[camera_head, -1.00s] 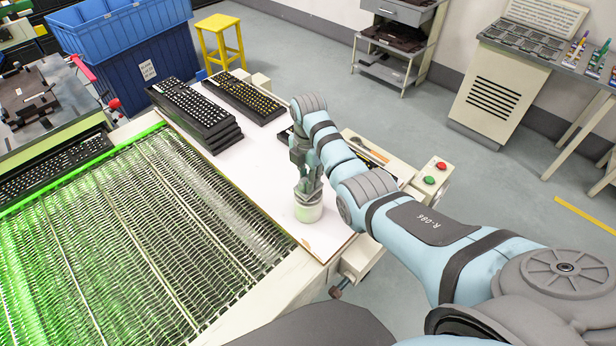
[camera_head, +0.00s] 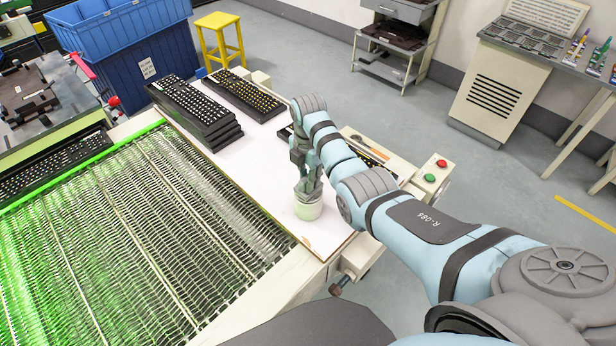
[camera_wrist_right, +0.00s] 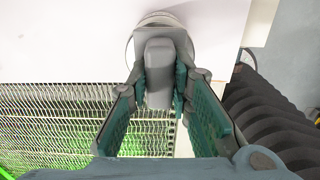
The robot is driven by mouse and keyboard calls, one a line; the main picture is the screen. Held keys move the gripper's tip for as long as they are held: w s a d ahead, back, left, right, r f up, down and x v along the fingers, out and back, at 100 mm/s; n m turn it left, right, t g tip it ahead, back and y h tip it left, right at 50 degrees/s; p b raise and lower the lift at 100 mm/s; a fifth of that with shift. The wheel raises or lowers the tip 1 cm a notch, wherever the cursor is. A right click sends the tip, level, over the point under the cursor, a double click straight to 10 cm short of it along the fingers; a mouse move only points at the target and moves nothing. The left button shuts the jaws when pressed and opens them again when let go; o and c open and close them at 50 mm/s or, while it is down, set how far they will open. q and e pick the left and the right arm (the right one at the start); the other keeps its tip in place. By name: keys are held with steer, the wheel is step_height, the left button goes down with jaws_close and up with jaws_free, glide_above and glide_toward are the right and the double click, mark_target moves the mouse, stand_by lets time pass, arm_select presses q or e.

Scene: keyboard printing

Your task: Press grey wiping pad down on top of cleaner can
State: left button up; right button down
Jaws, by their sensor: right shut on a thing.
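The cleaner can (camera_head: 309,210) is a short pale cylinder standing upright near the front corner of the white table top. My right gripper (camera_head: 306,188) points down right above the can. In the right wrist view my right gripper (camera_wrist_right: 163,98) is shut on the grey wiping pad (camera_wrist_right: 160,62), with a finger on each side of its raised grip. The pad lies over the can's top, and the round rim of the can (camera_wrist_right: 158,18) shows around and beyond it. I cannot tell how firmly they touch. My left gripper is not in view.
A stack of black keyboards (camera_head: 196,112) and another keyboard with yellow marks (camera_head: 243,95) lie farther back on the white table (camera_head: 262,160). A green-lit mesh conveyor (camera_head: 130,220) runs along the left. A box with red and green buttons (camera_head: 433,173) is at the right.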

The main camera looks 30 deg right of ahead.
stand_by(0.4)
step_height(320, 180, up, 2)
steer(key=shift+r+p, duration=0.1)
steer(key=shift+p, duration=0.75)
step_height(320, 180, up, 4)
steer(key=shift+f, duration=0.15)
steer(key=shift+r, duration=0.55)
